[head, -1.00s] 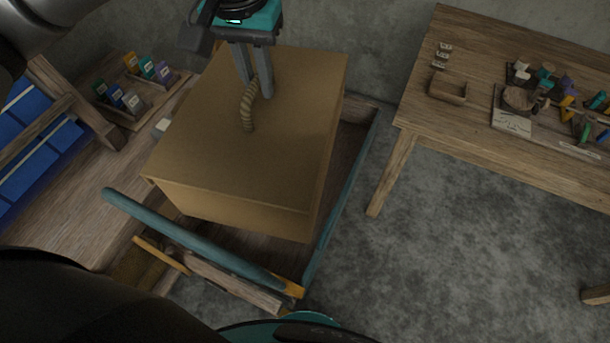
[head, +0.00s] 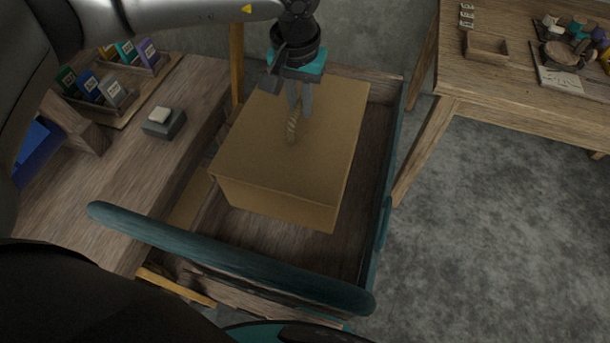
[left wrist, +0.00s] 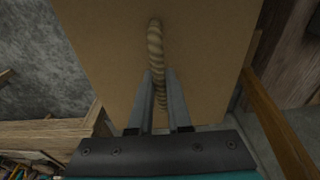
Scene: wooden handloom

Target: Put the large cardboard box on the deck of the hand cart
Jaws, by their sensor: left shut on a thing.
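The large cardboard box (head: 270,160) is over the wooden deck (head: 270,230) of the hand cart, inside its blue-green rails. Whether its underside touches the deck is hidden. A rope handle (head: 292,128) stands on the box top. My left gripper (head: 300,108) points down from above and is shut on that handle. In the left wrist view, the rope handle (left wrist: 155,50) passes between the two grey fingers (left wrist: 158,95), with the box top (left wrist: 205,60) behind. The cart's blue-green push bar (head: 230,258) crosses in front of the box. My right gripper is not in view.
A wooden bench (head: 120,190) with a rack of coloured packets (head: 100,88) and a small grey block (head: 165,122) is on the left. A table (head: 510,100) with a small tray (head: 485,46) and loose items stands right. The grey floor (head: 480,240) is clear at lower right.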

